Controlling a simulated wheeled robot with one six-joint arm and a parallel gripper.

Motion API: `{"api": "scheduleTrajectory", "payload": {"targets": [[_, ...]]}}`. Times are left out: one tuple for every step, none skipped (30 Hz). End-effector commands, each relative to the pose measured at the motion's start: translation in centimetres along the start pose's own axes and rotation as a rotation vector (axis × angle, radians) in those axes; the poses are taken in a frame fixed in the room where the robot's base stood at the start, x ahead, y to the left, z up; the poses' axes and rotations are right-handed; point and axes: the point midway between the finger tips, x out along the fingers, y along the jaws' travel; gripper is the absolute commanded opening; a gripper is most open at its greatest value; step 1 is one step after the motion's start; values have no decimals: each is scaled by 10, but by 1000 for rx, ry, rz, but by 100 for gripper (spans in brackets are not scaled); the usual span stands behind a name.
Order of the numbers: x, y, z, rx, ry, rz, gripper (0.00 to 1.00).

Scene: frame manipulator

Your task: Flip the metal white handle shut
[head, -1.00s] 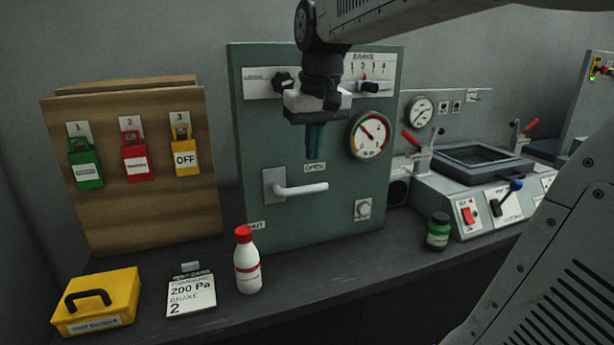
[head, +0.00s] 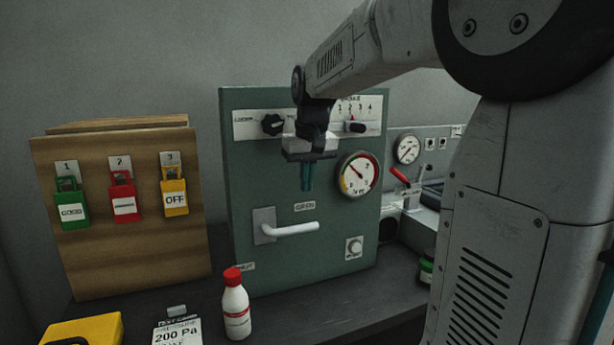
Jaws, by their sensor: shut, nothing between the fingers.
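The white metal handle (head: 290,230) is a lever on a grey plate on the front of a green cabinet (head: 240,180). It points to the right, nearly level. A label reading OPEN (head: 305,206) sits above it, and another label (head: 243,267), partly legible as SHUT, sits lower left. My gripper (head: 307,188) points down in front of the cabinet, above the handle and the OPEN label. Its teal fingers are together and hold nothing. It appears apart from the handle; its exact distance from the panel is hard to tell.
A white bottle with a red cap (head: 236,305) stands before the cabinet. A gauge (head: 358,174), a black knob (head: 273,125) and a slider (head: 355,127) are near my gripper. A padlock board (head: 110,260) stands left, with a yellow box (head: 85,330) in front. My arm hides much of the right side.

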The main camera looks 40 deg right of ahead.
Motion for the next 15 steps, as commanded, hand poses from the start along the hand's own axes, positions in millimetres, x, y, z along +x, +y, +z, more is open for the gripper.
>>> {"api": "scheduleTrajectory", "payload": {"targets": [[12,0,1,0,-4,0,0],[19,0,1,0,-5,-1,0],[28,0,1,0,-4,0,0],[35,0,1,0,-5,-1,0],[41,0,1,0,-5,0,0],[49,0,1,0,-4,0,0],[55,0,1,0,-3,0,0],[61,0,1,0,-5,0,0],[68,0,1,0,-4,0,0],[73,0,1,0,-3,0,0],[77,0,1,0,-3,0,0],[82,0,1,0,-2,0,0],[86,0,1,0,-3,0,0],[88,0,1,0,-3,0,0],[92,0,0,0,-2,0,0]]}}
